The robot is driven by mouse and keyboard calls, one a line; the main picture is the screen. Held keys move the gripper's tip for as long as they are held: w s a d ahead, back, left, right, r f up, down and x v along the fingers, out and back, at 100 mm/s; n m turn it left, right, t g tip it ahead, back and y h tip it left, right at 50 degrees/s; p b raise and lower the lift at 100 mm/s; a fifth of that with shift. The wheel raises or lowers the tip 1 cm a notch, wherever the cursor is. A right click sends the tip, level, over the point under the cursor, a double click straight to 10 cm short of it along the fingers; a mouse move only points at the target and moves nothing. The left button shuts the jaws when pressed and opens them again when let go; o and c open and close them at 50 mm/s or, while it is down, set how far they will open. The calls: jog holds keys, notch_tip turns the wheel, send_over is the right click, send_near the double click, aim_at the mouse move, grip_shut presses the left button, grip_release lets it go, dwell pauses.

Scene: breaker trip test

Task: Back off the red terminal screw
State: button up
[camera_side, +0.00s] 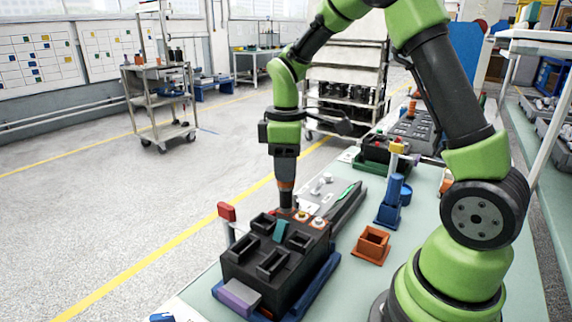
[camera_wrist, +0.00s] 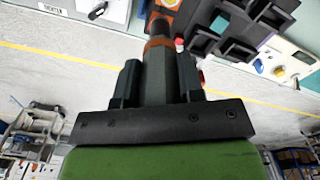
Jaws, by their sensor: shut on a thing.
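My gripper (camera_side: 285,150) points straight down above the black breaker block and is shut on a dark grey driver tool (camera_side: 286,172) with an orange-brown band. The wrist view shows my gripper (camera_wrist: 160,78) with one jaw on each side of the driver (camera_wrist: 158,62). The driver's tip reaches the back edge of the black breaker block (camera_side: 262,292); whether it touches a screw I cannot tell. No red screw head shows clearly under the tip. In the wrist view an orange terminal piece (camera_wrist: 172,4) with a pale ring lies beside the tip.
A red-topped lever (camera_side: 227,211) rises at the block's left side. A purple piece (camera_side: 240,296) is at its front. A grey panel with a green-marked black tool (camera_side: 347,195) lies behind. A blue holder (camera_side: 390,212) and an orange open box (camera_side: 372,245) stand to the right.

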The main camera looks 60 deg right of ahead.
jog(key=shift+r, duration=3)
